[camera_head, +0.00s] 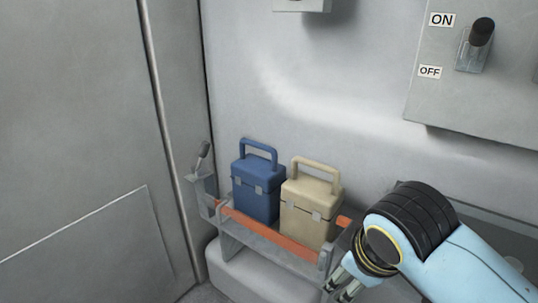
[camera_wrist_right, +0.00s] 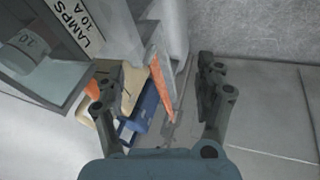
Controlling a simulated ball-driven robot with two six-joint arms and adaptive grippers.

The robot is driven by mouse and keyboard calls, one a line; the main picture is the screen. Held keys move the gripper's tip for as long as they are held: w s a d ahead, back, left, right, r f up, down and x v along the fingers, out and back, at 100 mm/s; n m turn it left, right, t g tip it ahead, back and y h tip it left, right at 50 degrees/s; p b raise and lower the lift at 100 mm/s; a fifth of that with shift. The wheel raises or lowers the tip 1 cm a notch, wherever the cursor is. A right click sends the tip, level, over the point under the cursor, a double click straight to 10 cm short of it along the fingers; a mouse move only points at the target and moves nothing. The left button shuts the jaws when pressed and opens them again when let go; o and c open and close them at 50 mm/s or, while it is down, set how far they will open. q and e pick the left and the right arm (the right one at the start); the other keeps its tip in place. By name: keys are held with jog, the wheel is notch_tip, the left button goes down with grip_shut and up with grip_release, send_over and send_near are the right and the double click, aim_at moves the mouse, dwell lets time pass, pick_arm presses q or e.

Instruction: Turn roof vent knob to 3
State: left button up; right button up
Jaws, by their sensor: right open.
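No knob labelled roof vent can be made out in either view. A small grey box (camera_head: 302,5) is cut off by the top edge of the head view, and what is on its face is mostly out of frame. My right gripper (camera_head: 343,288) is low in the head view, in front of the bench end and partly cut off below. In the wrist view its two fingers (camera_wrist_right: 160,80) stand wide apart with nothing held between them. My left gripper is in neither view.
A grey panel (camera_head: 438,95) carries a black-tipped lever (camera_head: 478,45) beside ON and OFF labels. A blue case (camera_head: 255,190) and a beige case (camera_head: 308,210) stand in a rack with an orange rail (camera_head: 270,236). A LAMPS 10 A label (camera_wrist_right: 75,22) shows near the wrist.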

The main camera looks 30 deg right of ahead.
jog(key=w+d+r+n+t+h, duration=0.1)
jog(key=w+d+r+n+h, duration=0.25)
jog(key=w+r, duration=0.6)
jog(key=w+d+r+n+t+h, duration=0.15)
jog(key=w+r+n+h, duration=0.35)
jog(key=w, duration=0.7)
jog(key=w+a+r+n+h, duration=0.1)
jog(key=w+r+n+h, duration=0.2)
jog(key=r, duration=0.7)
jog(key=w+a+r+n+h, duration=0.15)
jog(key=w+r, duration=0.35)
jog(key=r, duration=0.6)
jog(key=w+a+r+n+h, duration=0.1)
jog(key=w+a+r+n, duration=0.2)
jog(key=r, duration=0.7)
jog(key=shift+n, duration=0.3)
jog(key=p+x, duration=0.1)
jog(key=x, duration=1)
jog(key=shift+w+d, duration=0.1)
jog(key=shift+d, duration=0.3)
jog(key=c, duration=1.2)
jog(key=shift+o, duration=0.2)
